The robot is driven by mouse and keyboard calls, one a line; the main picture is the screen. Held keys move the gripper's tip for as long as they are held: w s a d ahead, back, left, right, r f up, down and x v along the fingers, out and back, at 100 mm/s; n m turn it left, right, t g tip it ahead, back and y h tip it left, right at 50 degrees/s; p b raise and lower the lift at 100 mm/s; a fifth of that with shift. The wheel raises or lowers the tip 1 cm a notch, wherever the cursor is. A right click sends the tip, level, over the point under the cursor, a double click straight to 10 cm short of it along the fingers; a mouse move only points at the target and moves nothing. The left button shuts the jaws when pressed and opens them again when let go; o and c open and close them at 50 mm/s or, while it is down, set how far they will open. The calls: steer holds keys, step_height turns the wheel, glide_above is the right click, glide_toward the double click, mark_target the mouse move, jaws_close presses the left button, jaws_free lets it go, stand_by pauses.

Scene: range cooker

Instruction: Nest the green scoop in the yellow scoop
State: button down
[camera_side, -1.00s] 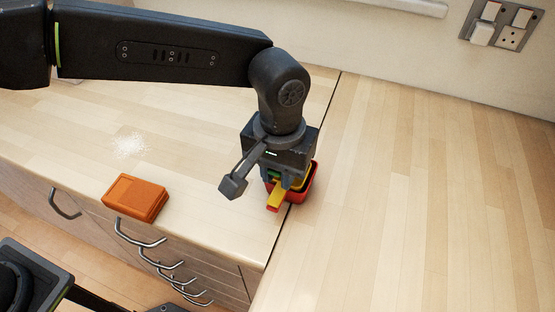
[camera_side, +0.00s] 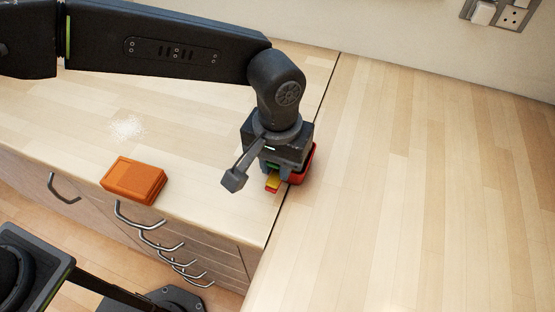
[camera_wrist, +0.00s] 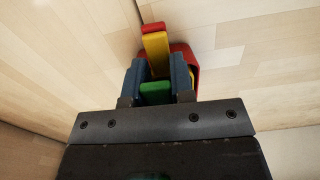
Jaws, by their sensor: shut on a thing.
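My gripper (camera_wrist: 157,82) is shut on the green scoop (camera_wrist: 155,93), which shows between the two fingers in the wrist view. In the side view my gripper (camera_side: 280,172) is low over the stacked scoops. The yellow scoop (camera_wrist: 155,44) has its handle pointing away from my gripper. It sits in a red scoop (camera_wrist: 191,60), whose rim shows around it. In the side view the yellow handle (camera_side: 273,182) pokes out below the fingers. My gripper hides the bowls, so I cannot tell how deep the green scoop sits in the yellow one.
The red scoop (camera_side: 304,165) stands beside the dark seam between two wooden worktops. An orange box (camera_side: 133,180) lies near the front edge at left. White grains (camera_side: 127,127) are scattered behind it. The right worktop (camera_side: 420,190) is clear.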

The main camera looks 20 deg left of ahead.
steer(key=shift+a+f, duration=0.1)
steer(key=shift+f, duration=0.15)
steer(key=c, duration=0.9)
jaws_free()
steer(key=shift+s+f, duration=0.1)
step_height(320, 180, up, 14)
steer(key=shift+r, duration=0.25)
